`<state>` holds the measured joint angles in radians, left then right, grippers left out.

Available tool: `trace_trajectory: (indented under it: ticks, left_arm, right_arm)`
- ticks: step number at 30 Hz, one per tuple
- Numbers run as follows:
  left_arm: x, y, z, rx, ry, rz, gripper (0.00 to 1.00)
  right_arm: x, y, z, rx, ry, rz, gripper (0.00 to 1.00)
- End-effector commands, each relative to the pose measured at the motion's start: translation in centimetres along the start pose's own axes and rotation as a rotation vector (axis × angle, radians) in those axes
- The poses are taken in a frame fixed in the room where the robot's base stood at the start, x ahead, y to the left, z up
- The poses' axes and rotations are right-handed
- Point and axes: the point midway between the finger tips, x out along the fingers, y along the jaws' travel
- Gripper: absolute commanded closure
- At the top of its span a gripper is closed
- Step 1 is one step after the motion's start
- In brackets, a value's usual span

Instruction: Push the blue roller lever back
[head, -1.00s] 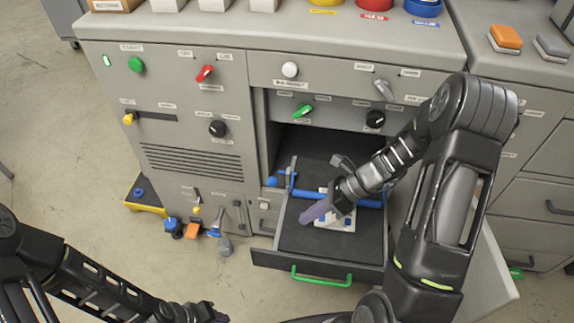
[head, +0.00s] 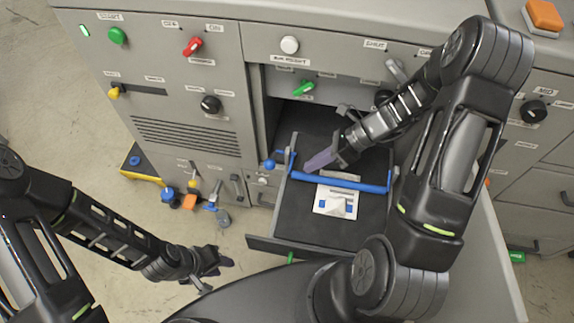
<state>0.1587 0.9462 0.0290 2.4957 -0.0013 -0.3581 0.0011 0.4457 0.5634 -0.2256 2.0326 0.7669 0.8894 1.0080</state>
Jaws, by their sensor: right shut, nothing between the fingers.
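The blue roller lever (head: 345,183) is a blue bar lying across the pulled-out dark drawer (head: 270,207), with upright blue arms at its ends. A blue knob (head: 268,164) shows by its left end. My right gripper (head: 311,167) is shut and empty. Its purple-grey fingers point left and down, close to the left half of the bar; whether they touch it cannot be told. A white card (head: 345,201) with blue squares lies in the drawer in front of the bar. My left gripper (head: 222,263) hangs at the lower middle, away from the machine; its jaw gap is unclear.
The grey machine front carries a green knob (head: 118,36), a red switch (head: 193,46), a white knob (head: 290,45) and a green switch (head: 303,89) above the drawer. A yellow-edged tray (head: 143,166) and small tools stand on the floor at left. Open floor lies in front.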

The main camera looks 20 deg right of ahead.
Motion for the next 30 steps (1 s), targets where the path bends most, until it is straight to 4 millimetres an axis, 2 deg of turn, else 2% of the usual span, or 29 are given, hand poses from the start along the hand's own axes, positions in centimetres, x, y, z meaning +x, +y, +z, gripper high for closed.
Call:
trace_trajectory:
  ticks: [8, 20, 24, 30]
  left_arm:
    - [0.1, 0.0, 0.0, 0.000, 0.000, 0.000, 0.67]
    - [0.2, -0.1, 0.0, 0.000, 0.001, 0.000, 0.67]
    - [-0.8, 0.3, 0.0, 0.000, 0.000, 0.000, 0.67]
    - [-1.2, 0.5, 0.0, 0.000, 0.000, 0.000, 0.67]
  right_arm:
    - [2.3, 0.1, 0.0, 0.001, 0.000, 0.003, 1.00]
    - [10.0, 0.1, -0.1, 0.001, 0.000, 0.004, 1.00]
    - [9.0, 0.1, 2.3, -0.005, 0.000, -0.002, 1.00]
    - [8.6, 0.1, 3.7, -0.001, 0.000, 0.000, 1.00]
